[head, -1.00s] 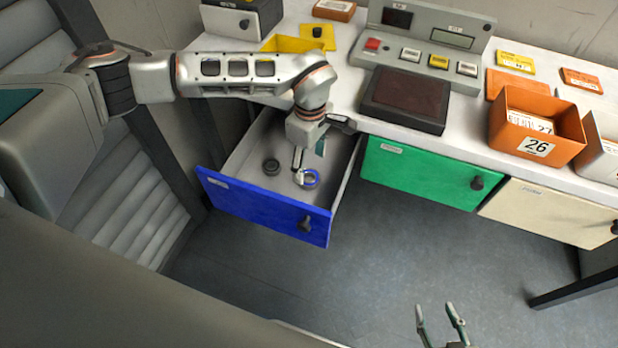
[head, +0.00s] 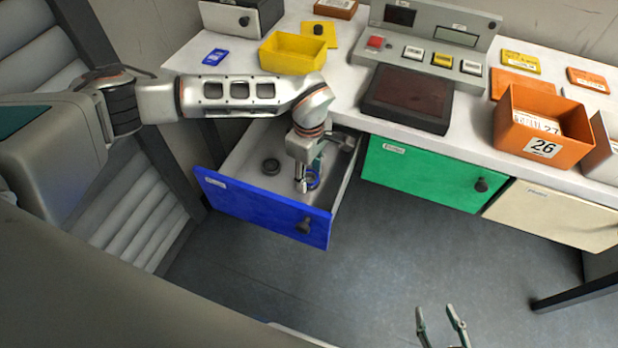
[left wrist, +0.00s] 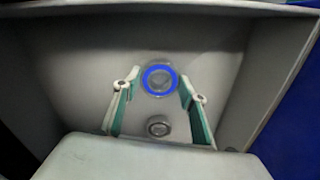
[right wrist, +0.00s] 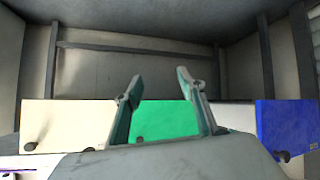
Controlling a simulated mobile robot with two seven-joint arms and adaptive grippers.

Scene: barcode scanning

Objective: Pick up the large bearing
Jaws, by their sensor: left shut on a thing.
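The large bearing (head: 314,180), a metal ring with a blue band, is in the open blue drawer (head: 262,206). It also shows in the left wrist view (left wrist: 160,92), between the fingertips of my left gripper (left wrist: 159,82). That gripper reaches down into the drawer in the head view (head: 308,174) and is shut on the bearing; I cannot tell whether the bearing is clear of the drawer floor. A smaller dark bearing (head: 271,166) lies on the drawer floor to the left. My right gripper (head: 441,322) is open and empty, away from the drawer.
The drawer walls stand close around my left gripper. Above is the white worktop (head: 345,118) with a yellow bin (head: 293,54), a blue card (head: 215,57), a scanner console (head: 408,98) and an orange bin (head: 540,128). A closed green drawer (head: 425,173) is to the right.

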